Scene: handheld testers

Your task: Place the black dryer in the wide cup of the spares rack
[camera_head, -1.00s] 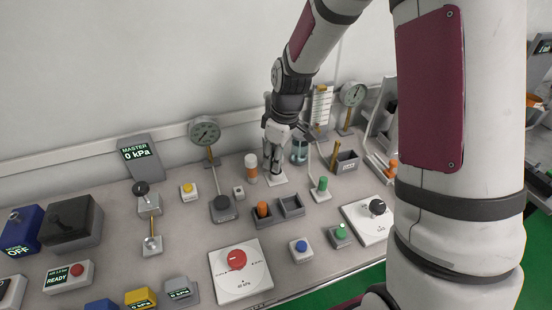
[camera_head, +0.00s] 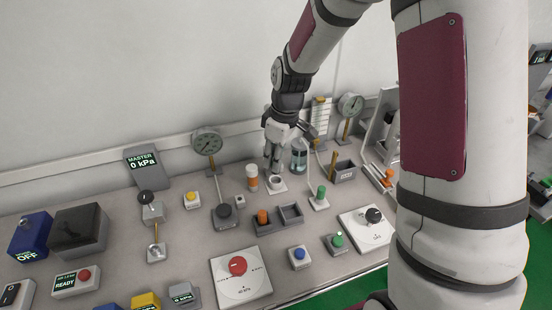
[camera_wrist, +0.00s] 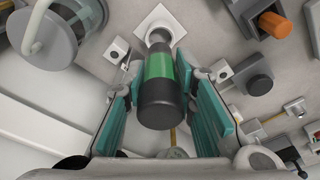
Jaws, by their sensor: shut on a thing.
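My gripper (camera_head: 273,164) is shut on the black dryer (camera_wrist: 160,108), a black cylinder with a green band, seen between the teal finger pads in the wrist view. In the head view the fingers mostly hide it. The gripper is just above a white square plate with a round grey cup (camera_head: 275,182); the cup also shows beyond the dryer's far end in the wrist view (camera_wrist: 158,34). A grey two-part holder (camera_head: 278,222) stands in front, with an orange-topped piece (camera_head: 262,216) on its left and an empty right compartment. I cannot read a label marking the spares rack.
An orange-and-white cylinder (camera_head: 252,178) stands left of the gripper, a clear jar (camera_head: 299,160) right. A green-topped post (camera_head: 321,192) and a labelled grey bin (camera_head: 344,173) stand farther right. Gauges (camera_head: 207,142) rise at the back. A red dial (camera_head: 238,266) is in front.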

